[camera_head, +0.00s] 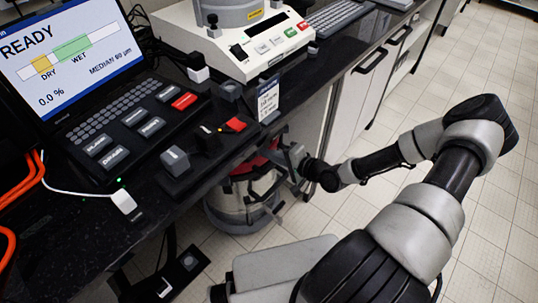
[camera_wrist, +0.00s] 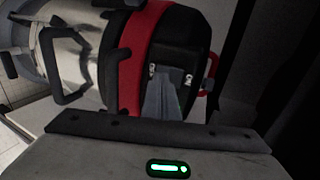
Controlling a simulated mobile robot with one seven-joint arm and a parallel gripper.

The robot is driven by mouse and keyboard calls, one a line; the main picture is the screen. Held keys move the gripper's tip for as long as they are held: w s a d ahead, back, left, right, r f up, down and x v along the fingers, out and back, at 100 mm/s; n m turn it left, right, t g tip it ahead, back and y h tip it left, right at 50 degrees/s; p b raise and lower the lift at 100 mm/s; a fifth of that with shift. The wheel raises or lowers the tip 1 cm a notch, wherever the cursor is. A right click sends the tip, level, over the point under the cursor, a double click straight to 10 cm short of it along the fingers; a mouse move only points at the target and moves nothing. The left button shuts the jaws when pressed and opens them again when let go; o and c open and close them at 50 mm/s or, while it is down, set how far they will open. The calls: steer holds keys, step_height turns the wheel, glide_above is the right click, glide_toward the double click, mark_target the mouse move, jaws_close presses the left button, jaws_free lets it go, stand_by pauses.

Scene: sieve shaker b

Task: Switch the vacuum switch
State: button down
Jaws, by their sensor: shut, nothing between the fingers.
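The vacuum (camera_head: 232,206) stands on the floor under the bench edge, a metal canister with a red and black top. In the wrist view, the vacuum (camera_wrist: 138,62) appears turned sideways, with its black head panel facing my gripper. Small white markings, one reading like "ON", flank the spot where my fingers point. My gripper (camera_wrist: 169,74) is shut and empty, its fingertips at or very close to that panel. The switch itself is hidden behind the fingers, so I cannot tell its position or whether I touch it. In the head view, my gripper (camera_head: 295,157) is beside the vacuum's top.
The dark bench (camera_head: 75,245) overhangs the vacuum and carries a screen (camera_head: 70,50) reading READY, a button panel (camera_head: 130,125) and a white machine (camera_head: 235,40). A black pedal-like box (camera_head: 180,272) is low at the left. White cabinets (camera_head: 358,95) stand behind; tiled floor is open at right.

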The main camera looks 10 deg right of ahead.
steer(key=shift+w+f, duration=0.1)
stand_by(0.3)
steer(key=shift+a+f+b, duration=0.1)
steer(key=shift+f+b, duration=0.15)
steer(key=shift+b, duration=0.3)
steer(key=shift+w+b, duration=0.1)
steer(key=shift+b, duration=0.25)
steer(key=shift+w+a+r+p, duration=0.1)
steer(key=shift+r+p, duration=0.65)
steer(key=shift+r, duration=0.4)
